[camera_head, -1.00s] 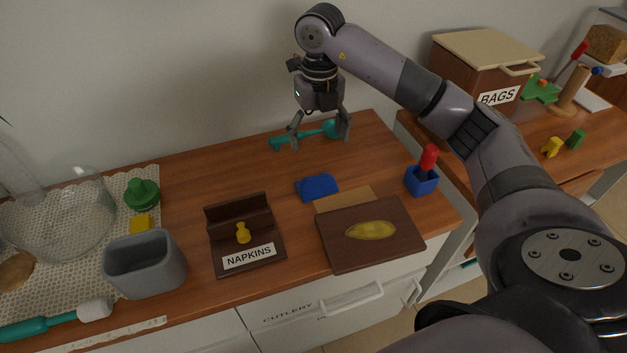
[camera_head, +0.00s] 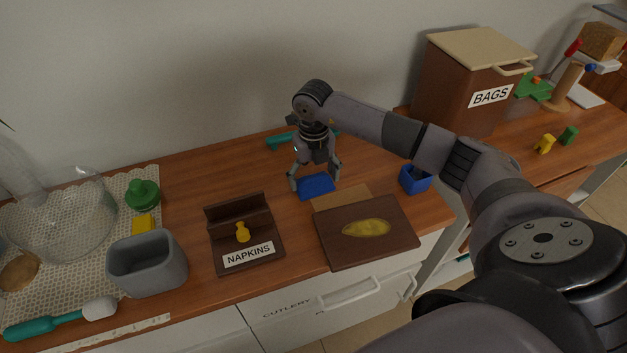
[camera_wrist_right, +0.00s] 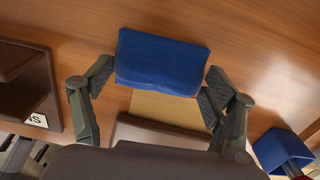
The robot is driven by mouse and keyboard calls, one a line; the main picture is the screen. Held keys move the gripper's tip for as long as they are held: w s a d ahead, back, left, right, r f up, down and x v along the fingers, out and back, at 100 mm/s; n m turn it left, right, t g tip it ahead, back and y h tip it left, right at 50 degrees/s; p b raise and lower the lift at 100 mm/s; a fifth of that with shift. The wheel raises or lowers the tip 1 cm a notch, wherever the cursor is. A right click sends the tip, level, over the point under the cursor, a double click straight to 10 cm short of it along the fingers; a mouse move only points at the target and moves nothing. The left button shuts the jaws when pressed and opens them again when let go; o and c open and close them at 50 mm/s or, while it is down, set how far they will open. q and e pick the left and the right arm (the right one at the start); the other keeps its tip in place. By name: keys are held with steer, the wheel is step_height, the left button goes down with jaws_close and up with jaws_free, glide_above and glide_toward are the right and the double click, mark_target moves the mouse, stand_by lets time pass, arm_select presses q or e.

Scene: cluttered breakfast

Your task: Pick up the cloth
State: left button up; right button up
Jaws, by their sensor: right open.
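The cloth (camera_head: 316,187) is a blue folded piece lying on the wooden counter, behind the brown board. It also shows in the right wrist view (camera_wrist_right: 161,62), beyond and between the fingers. My right gripper (camera_head: 315,183) is open and stands over the cloth, with one finger on either side of it. In the right wrist view the right gripper (camera_wrist_right: 153,92) holds nothing. I cannot tell whether the fingertips touch the counter. My left gripper is not in view.
A brown board with a yellow oval (camera_head: 367,229) lies in front of the cloth. The napkin holder (camera_head: 246,261) stands to the left, with a small yellow figure. A blue cup (camera_head: 414,180) stands to the right. A teal utensil (camera_head: 279,141) lies behind.

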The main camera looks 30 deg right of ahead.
mark_target(313, 174)
steer(key=shift+c, duration=0.5)
steer(key=c, duration=1.2)
steer(key=shift+o, duration=0.2)
steer(key=shift+r, duration=0.1)
step_height(313, 174, up, 20)
steer(key=shift+b, duration=0.45)
